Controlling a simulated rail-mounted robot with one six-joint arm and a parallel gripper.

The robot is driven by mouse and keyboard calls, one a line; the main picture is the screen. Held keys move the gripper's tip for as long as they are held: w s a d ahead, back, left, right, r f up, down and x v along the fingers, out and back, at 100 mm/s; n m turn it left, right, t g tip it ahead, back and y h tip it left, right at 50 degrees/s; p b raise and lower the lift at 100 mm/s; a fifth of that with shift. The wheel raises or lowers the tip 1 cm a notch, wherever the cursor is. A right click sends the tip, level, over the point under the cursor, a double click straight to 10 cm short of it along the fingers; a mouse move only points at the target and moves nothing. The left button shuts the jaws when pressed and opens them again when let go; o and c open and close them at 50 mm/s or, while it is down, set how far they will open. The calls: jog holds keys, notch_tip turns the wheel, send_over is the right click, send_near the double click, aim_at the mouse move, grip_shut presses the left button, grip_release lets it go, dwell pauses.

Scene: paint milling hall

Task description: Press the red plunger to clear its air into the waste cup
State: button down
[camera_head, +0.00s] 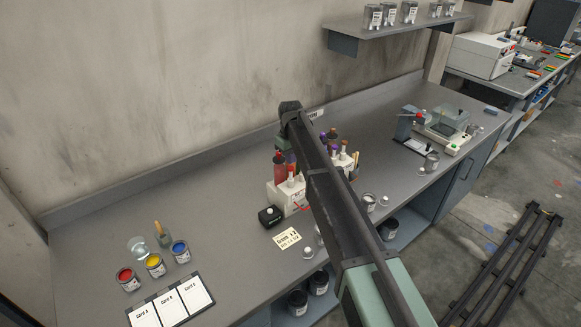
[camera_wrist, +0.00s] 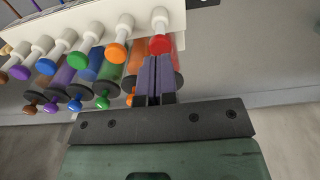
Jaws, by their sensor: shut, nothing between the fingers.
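My gripper (camera_wrist: 157,62) is shut with nothing between its fingers. Its tips are just below a red-ended white plunger-like part (camera_wrist: 160,44) at the right end of a row in the wrist view; I cannot tell whether they touch. A second row with dark discs and coloured ends lies nearer; its rightmost piece is partly hidden behind my fingers. In the head view the white rack (camera_head: 284,198) holds red-bodied pieces (camera_head: 280,166) at its left end, and my arm covers part of the rack. I cannot tell which vessel is the waste cup.
Paint cans (camera_head: 155,265) and white cards (camera_head: 170,303) are at the left. A balance-like device (camera_head: 448,128) stands at the right. The bench's left middle is clear.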

notch_tip(320, 180, up, 5)
jog(key=p, duration=0.5)
jog(key=shift+r, duration=0.15)
jog(key=s+d+f+m+b, duration=0.2)
jog(key=s+d+f+b, duration=0.2)
jog(key=s+d, duration=0.4)
jog(key=s+d+f+m+b, duration=0.3)
jog(key=s+d, duration=0.4)
jog(key=s, duration=0.9)
jog(key=s+d+f+m+b, duration=0.3)
jog(key=s+d+f+b, duration=0.3)
jog(key=s, duration=0.6)
jog(key=d, duration=0.2)
jog(key=shift+s+d+f, duration=0.15)
jog(key=shift+d, duration=0.2)
